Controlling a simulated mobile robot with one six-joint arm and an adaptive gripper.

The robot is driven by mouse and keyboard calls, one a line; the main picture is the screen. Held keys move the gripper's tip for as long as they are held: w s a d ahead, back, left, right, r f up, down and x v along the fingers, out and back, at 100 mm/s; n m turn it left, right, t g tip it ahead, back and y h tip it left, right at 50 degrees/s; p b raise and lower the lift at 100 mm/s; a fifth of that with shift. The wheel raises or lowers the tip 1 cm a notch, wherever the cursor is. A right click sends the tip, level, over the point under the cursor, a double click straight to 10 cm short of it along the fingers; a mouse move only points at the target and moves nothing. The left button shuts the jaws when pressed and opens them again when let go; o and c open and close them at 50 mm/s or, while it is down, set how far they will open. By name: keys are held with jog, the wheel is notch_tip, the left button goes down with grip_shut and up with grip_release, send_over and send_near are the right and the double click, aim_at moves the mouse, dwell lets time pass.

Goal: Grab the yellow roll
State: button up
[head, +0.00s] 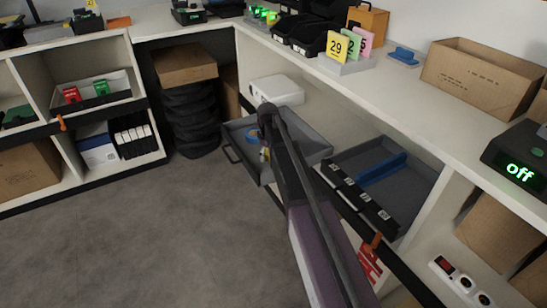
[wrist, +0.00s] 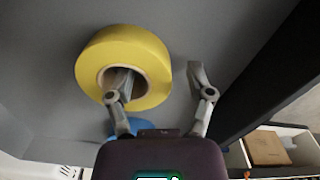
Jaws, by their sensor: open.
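The yellow roll (wrist: 125,48) is large in the wrist view, with its open core facing me. My gripper (wrist: 160,80) is open around the roll's right-hand wall: one finger overlaps the core opening and seems to reach into it, the other is outside to the right. I cannot tell whether either finger touches it. In the head view my arm reaches over the pulled-out grey drawer (head: 290,133) and hides most of its contents, so the roll is not clear there.
A blue object (wrist: 117,126) lies behind the gripper in the wrist view. The grey drawer's dark wall (wrist: 265,75) rises close to the right finger. A second drawer with a blue divider (head: 383,167) is to the right. The counter is above; the floor is clear.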

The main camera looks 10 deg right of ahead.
jog(key=shift+f, duration=0.1)
jog(key=shift+c, duration=0.2)
dwell(0.4)
grip_shut()
